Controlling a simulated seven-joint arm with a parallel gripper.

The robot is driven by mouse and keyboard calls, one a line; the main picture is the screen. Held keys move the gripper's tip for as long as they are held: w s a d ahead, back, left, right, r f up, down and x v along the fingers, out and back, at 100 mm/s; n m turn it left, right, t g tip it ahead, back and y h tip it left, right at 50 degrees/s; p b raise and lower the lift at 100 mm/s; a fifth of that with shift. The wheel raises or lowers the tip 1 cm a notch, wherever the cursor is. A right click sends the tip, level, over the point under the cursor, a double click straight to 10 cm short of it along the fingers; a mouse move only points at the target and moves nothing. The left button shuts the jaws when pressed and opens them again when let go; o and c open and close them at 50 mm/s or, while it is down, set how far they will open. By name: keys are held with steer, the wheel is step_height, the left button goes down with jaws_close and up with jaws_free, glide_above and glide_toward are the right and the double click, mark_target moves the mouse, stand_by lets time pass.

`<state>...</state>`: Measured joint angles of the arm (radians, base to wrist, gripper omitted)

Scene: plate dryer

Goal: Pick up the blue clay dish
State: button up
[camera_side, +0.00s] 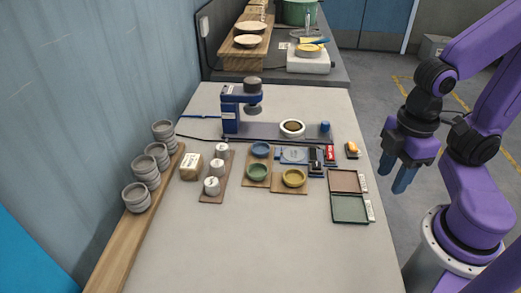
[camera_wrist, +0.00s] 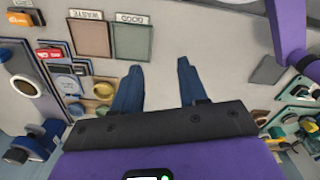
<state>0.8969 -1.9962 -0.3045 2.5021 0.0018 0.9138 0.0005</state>
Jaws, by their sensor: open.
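The blue clay dish (camera_side: 261,150) is a small round bowl on a tan board near the middle of the bench, behind a green dish (camera_side: 257,172) and to the left of a yellow dish (camera_side: 294,177). In the wrist view the blue dish (camera_wrist: 76,109) is small, at lower left beside the green and yellow dishes. My gripper (camera_side: 395,178) hangs past the bench's right edge, well to the right of the dishes. Its two blue fingers are apart and empty, and in the wrist view (camera_wrist: 160,75) nothing lies between them.
A brown tray (camera_side: 347,181) and a green tray (camera_side: 350,208) lie between my gripper and the dishes. A blue stand (camera_side: 230,110) rises behind the dishes. White-topped weights (camera_side: 212,186) stand left, and grey stacked bowls (camera_side: 136,197) line the wall. The front bench is clear.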

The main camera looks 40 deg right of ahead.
steer(key=shift+o, duration=0.3)
steer(key=o, duration=0.9)
steer(key=shift+f, duration=0.1)
